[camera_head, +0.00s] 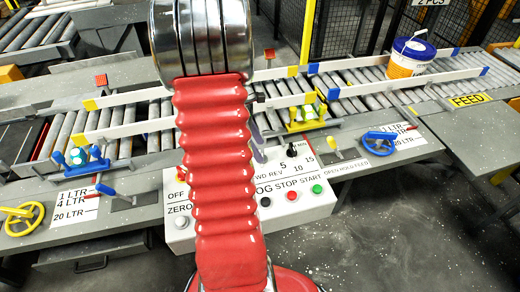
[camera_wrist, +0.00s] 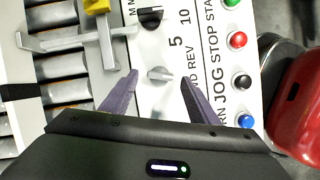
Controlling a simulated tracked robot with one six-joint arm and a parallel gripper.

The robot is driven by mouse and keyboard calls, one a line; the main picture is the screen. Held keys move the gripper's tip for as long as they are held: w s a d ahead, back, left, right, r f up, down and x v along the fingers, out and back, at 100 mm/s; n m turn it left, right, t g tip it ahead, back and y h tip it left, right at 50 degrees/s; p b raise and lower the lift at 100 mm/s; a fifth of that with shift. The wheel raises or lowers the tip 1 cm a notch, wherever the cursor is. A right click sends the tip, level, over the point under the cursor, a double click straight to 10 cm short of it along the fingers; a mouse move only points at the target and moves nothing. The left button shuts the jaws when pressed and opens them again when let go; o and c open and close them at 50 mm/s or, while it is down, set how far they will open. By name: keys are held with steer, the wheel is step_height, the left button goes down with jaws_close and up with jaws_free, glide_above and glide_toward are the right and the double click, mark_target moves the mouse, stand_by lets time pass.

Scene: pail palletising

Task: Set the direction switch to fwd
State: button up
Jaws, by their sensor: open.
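The white control panel (camera_wrist: 150,105) fills the middle of the wrist view. The direction switch (camera_wrist: 160,73) is a small grey knob beside the REV lettering, and its pointer lies roughly across the picture. My gripper (camera_wrist: 159,77) is open, with its two purple fingers on either side of the knob. I cannot tell whether either finger touches it. In the head view the panel (camera_head: 180,225) stands in front of the conveyor. My red arm hides the direction switch and most of the gripper there.
A black knob (camera_wrist: 150,20) stands near the speed numbers. Green, red (camera_wrist: 238,40), black (camera_wrist: 242,82) and blue (camera_wrist: 246,120) buttons line the panel's edge. Blue (camera_head: 380,143) and yellow (camera_head: 25,218) handwheels flank the panel.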

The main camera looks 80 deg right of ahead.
steer(key=shift+x, duration=1.05)
steer(key=shift+c, duration=0.6)
